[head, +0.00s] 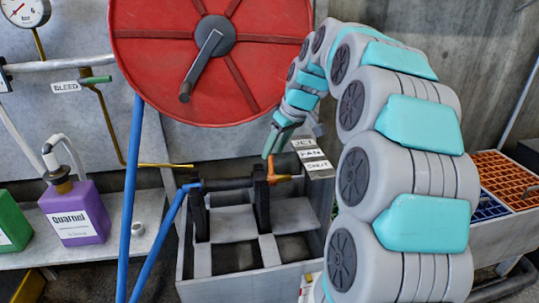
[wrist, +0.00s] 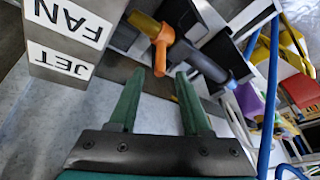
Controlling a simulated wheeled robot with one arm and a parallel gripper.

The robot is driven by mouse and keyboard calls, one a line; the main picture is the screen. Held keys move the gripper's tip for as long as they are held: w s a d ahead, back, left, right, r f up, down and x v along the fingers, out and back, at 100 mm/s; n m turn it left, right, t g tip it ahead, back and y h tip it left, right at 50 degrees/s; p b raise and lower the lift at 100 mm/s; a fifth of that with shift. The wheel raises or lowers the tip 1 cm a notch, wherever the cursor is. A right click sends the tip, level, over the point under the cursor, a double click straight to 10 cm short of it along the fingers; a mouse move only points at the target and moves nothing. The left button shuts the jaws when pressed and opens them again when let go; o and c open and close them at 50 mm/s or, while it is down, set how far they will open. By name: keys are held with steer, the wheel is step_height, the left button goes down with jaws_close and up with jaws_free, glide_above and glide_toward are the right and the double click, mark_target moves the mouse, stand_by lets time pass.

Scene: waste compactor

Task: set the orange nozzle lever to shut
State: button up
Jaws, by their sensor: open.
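The orange nozzle lever (head: 271,167) stands up from the collar of a dark nozzle (head: 228,184) lying in black brackets. In the wrist view the lever (wrist: 161,48) points at my gripper (wrist: 160,75), its end at or just short of the gap between the green fingertips. My gripper (head: 272,146) is open, coming from above; I cannot tell whether it touches the lever. Beside the lever a post carries the labels JET (head: 303,142), FAN (head: 312,154) and SHUT (head: 317,165). The wrist view shows only FAN (wrist: 68,20) and JET (wrist: 60,62).
A red hose reel (head: 150,60) with a crank hangs above the nozzle. A blue hose (head: 133,190) runs down on the left. A purple jug (head: 78,215) stands on the left shelf. Orange and blue crates (head: 508,178) lie at the right. My arm hides the area right of the post.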

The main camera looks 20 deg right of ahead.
mark_target(272, 154)
steer(key=shift+x, duration=1.75)
jaws_close()
